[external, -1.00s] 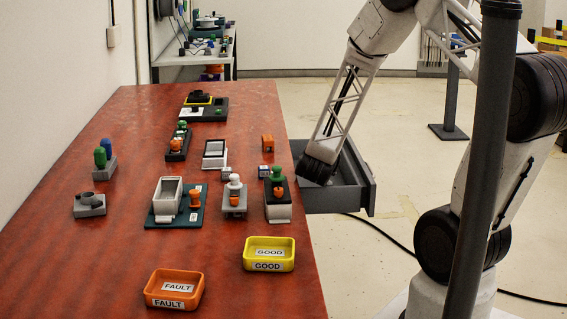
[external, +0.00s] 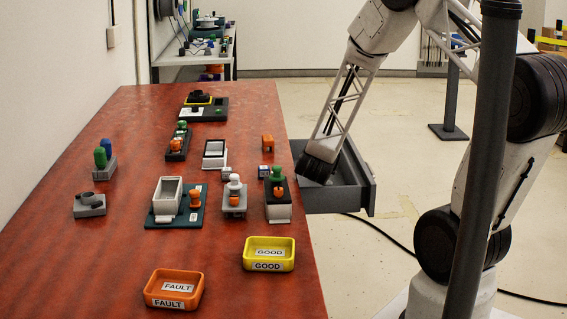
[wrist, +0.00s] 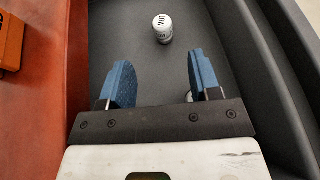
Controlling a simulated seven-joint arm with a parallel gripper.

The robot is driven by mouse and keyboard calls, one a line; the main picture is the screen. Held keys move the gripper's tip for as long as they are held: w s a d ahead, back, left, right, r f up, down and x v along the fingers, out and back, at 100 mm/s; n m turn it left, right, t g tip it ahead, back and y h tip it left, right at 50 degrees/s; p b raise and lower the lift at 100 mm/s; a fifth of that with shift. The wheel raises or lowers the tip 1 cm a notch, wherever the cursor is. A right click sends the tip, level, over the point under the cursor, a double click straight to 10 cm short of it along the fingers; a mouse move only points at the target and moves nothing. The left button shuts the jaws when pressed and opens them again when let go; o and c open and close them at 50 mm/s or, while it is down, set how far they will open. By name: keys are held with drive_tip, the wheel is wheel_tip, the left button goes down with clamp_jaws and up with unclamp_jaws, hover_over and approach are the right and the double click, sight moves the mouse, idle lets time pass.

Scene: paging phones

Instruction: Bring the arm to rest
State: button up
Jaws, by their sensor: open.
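My gripper (wrist: 160,85) is open, its two blue fingers apart with nothing between them. In the wrist view it is over the inside of a grey drawer (wrist: 120,35). A small white cylinder with dark lettering (wrist: 163,28) stands in the drawer beyond the fingertips, apart from them. Part of another pale item shows by the right finger, mostly hidden. In the external view my arm reaches down into the open drawer (external: 345,198) at the table's right edge, and the fingers are hidden there.
The red table (external: 120,250) holds several phone-like units, an orange FAULT tray (external: 174,302) and a yellow GOOD tray (external: 268,265). An orange block (external: 267,142) stands near the drawer side. The drawer walls are close around my gripper. A dark post stands in front of my arm.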

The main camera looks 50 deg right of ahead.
drive_tip(key=w+a+r+n+y, duration=0.1)
drive_tip(key=a+r+n, duration=0.1)
drive_tip(key=r+n, duration=0.1)
drive_tip(key=w+a+r+n+t+y, duration=0.1)
drive_tip(key=a+r+n, duration=0.2)
drive_tip(key=r, duration=0.2)
drive_tip(key=w+a+r+n+t+y, duration=0.1)
drive_tip(key=a+r+n+y, duration=0.1)
drive_tip(key=r+n, duration=0.1)
drive_tip(key=shift+a+r, duration=0.3)
drive_tip(key=shift+r, duration=0.6)
drive_tip(key=s+a+r+n+g+y, duration=0.1)
drive_tip(key=s+a+r+n+y, duration=0.2)
drive_tip(key=s+a+r+n, duration=0.5)
drive_tip(key=s+a+r+n+g+y, duration=0.1)
drive_tip(key=s+a+r+n+y, duration=0.25)
drive_tip(key=a+r+n, duration=0.45)
drive_tip(key=s+a+r+n+g, duration=0.1)
drive_tip(key=s+a+n+g, duration=0.2)
drive_tip(key=s+n, duration=0.7)
drive_tip(key=s+a+r+n+g, duration=0.2)
drive_tip(key=s+a+n, duration=0.2)
drive_tip(key=s+n, duration=0.7)
drive_tip(key=shift+s+g, duration=0.4)
drive_tip(key=shift+s, duration=0.75)
